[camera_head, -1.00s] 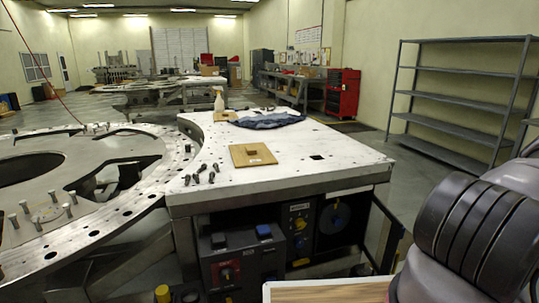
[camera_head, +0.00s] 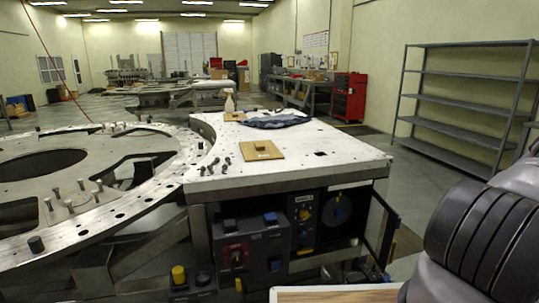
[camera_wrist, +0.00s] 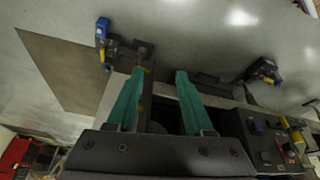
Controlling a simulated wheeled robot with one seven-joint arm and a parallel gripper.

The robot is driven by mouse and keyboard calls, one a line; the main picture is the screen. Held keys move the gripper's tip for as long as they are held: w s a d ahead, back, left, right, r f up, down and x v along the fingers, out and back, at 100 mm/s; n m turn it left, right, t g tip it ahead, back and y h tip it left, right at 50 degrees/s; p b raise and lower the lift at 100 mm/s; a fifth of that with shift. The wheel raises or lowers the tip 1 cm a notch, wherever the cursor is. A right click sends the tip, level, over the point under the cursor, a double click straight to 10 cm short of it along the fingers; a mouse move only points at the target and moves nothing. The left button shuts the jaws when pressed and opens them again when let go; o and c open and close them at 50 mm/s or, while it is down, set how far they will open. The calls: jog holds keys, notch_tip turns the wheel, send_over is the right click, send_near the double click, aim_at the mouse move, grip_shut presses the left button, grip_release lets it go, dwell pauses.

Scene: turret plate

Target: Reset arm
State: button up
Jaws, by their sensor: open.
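My gripper (camera_wrist: 161,75) shows in the wrist view with its two green fingers spread apart and nothing between them. It points over the grey floor, with control boxes (camera_wrist: 268,135) at the lower right of that view. The head view shows only dark ribbed links of my arm at the right edge; the gripper itself is not visible there.
A white-topped table (camera_head: 340,163) holds a wooden plate (camera_head: 262,150), several bolts, a blue cloth (camera_head: 275,119) and a spray bottle (camera_head: 229,103). A large metal ring (camera_head: 110,205) stands left. Grey shelves (camera_head: 470,75) stand right, with open floor before them.

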jog(key=w+a+r+m+h, duration=0.1)
jog(key=a+r, duration=0.2)
jog(key=r, duration=0.9)
jog(key=w+a+r+m+g+h, duration=0.1)
jog(key=w+a+r, duration=0.1)
jog(key=r, duration=0.9)
jog(key=w+a+r+m+h, duration=0.1)
jog(key=a+r, duration=0.2)
jog(key=r, duration=0.9)
jog(key=s+a+r+m+t, duration=0.1)
jog(key=s+a+r, duration=0.3)
jog(key=a+r, duration=0.3)
jog(key=s+a+r+m+t, duration=0.1)
jog(key=s+a+r+m, duration=0.1)
jog(key=s+a+r, duration=0.45)
jog(key=s+a+r+m, duration=0.15)
jog(key=a+r, duration=0.25)
jog(key=r, duration=0.5)
jog(key=s+a+r+m+t+y, duration=0.1)
jog(key=s+a+r, duration=0.1)
jog(key=s+a, duration=0.3)
jog(key=s+a+r+m+t+y, duration=0.1)
jog(key=s+a+r+y, duration=0.1)
jog(key=s+a, duration=0.3)
jog(key=s+r, duration=0.1)
jog(key=s, duration=0.3)
jog(key=shift+s+a+r, duration=0.25)
jog(key=shift+s+r, duration=0.1)
jog(key=shift+d, duration=0.1)
